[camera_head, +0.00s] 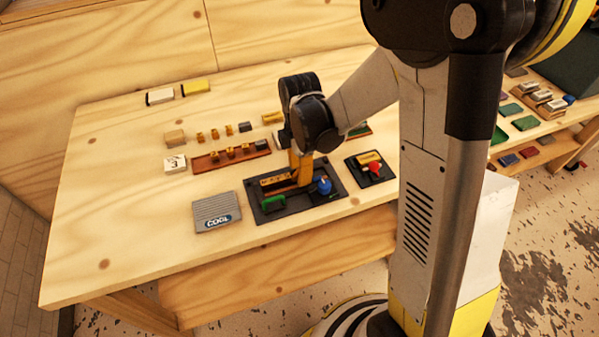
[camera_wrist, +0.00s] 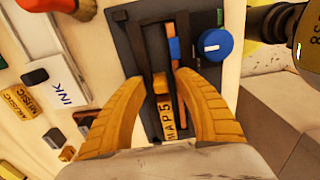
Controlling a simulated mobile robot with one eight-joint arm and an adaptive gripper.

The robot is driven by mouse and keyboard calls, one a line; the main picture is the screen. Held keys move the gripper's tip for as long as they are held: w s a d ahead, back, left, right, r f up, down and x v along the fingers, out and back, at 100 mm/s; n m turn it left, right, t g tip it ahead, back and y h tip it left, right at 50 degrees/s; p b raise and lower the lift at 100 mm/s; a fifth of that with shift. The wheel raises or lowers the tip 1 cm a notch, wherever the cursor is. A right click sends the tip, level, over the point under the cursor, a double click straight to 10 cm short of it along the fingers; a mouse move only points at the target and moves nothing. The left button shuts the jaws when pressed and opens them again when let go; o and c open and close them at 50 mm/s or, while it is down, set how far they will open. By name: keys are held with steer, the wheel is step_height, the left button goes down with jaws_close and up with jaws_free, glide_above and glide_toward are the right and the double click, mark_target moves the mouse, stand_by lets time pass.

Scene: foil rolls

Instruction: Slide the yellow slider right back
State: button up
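A black panel (camera_head: 329,203) lies near the table's front edge, with a green handle (camera_head: 272,203) and a blue knob (camera_head: 323,185). My gripper (camera_head: 301,182) points down over its middle. In the wrist view my two yellow fingers (camera_wrist: 163,82) stand apart on both sides of a small yellow block (camera_wrist: 160,81), which looks like the slider. I cannot tell whether they touch it. A yellow plate marked "MAP5" (camera_wrist: 175,122) lies nearer the palm. The blue knob (camera_wrist: 214,44) is right of the fingers. My fingers hide part of the panel.
A grey ribbed pad (camera_head: 212,207) lies left of the panel, and a small black panel with a red knob (camera_head: 374,168) lies right. Behind are a brown rack (camera_head: 205,163) and small blocks. The table's left part is clear.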

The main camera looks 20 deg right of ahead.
mark_target(323, 172)
jaws_close()
steer(key=d, duration=0.6)
steer(key=shift+d, duration=0.3)
jaws_free()
steer(key=shift+d, duration=0.2)
